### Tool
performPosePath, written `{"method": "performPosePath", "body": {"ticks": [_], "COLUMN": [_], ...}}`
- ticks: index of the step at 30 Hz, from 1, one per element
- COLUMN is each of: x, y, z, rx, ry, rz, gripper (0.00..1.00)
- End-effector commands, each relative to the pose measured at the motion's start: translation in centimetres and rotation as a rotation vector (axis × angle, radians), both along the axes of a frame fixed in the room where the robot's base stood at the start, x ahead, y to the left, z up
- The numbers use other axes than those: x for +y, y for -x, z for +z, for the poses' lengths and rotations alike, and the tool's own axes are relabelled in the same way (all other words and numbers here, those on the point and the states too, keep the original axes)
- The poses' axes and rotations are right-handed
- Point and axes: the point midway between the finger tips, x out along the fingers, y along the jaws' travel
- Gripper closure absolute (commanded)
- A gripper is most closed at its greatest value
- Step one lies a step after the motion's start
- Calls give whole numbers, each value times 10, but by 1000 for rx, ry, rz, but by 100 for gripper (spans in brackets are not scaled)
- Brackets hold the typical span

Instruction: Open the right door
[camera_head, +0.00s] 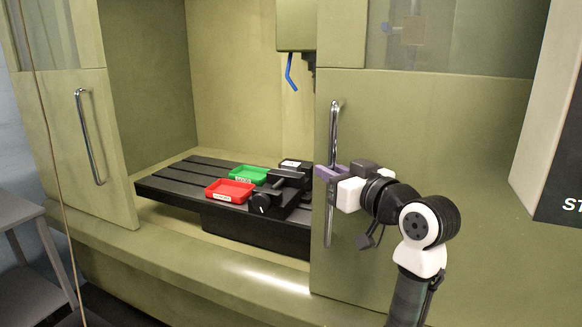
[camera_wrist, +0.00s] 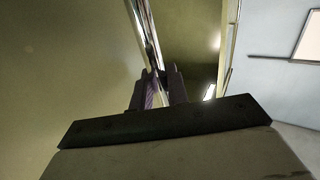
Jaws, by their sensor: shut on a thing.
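The right door (camera_head: 420,190) is a green panel with a window at its top. Its left edge stands at the side of the machine's opening. A chrome vertical handle (camera_head: 333,125) is fixed near that edge. My gripper (camera_head: 328,174) is shut on this handle at about its middle, coming from the right. In the wrist view the handle (camera_wrist: 143,30) runs down between the two fingers (camera_wrist: 158,90) of my gripper. The left door (camera_head: 75,140) with its own chrome handle (camera_head: 90,135) is at the far left, with the opening between the doors.
Inside the opening, a black slotted table (camera_head: 165,188) carries a red tray (camera_head: 230,190), a green tray (camera_head: 248,175) and a dark vise (camera_head: 275,195). A blue hose (camera_head: 290,72) hangs above. A control panel (camera_head: 555,120) juts out at the right. A grey shelf (camera_head: 25,215) stands far left.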

Motion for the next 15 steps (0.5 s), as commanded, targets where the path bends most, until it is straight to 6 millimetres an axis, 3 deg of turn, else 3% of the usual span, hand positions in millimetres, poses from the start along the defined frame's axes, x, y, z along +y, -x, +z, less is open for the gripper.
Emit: {"method": "performPosePath", "body": {"ticks": [6,15], "x": [-37,-53], "y": [13,19], "z": [-2,-1], "rx": [4,3], "ry": [2,1], "rz": [0,2], "gripper": [100,100]}}
